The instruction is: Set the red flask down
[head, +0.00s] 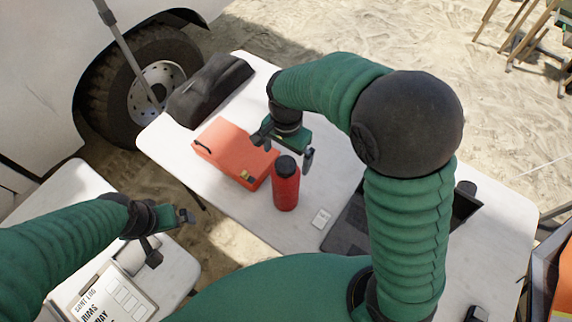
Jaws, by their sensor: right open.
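The red flask (286,189) with a black cap stands upright on the white table (258,226), just in front of the orange case. My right gripper (283,160) is open above and behind the flask, with one finger to the left over the case and one to the right of the cap. It does not hold the flask. My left gripper (170,236) is over the smaller table at the lower left, and its jaws appear apart with nothing between them.
An orange case (226,150) and a dark bag (210,88) lie on the white table. A clipboard (112,295) lies at the lower left. A vehicle wheel (150,85) stands behind.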

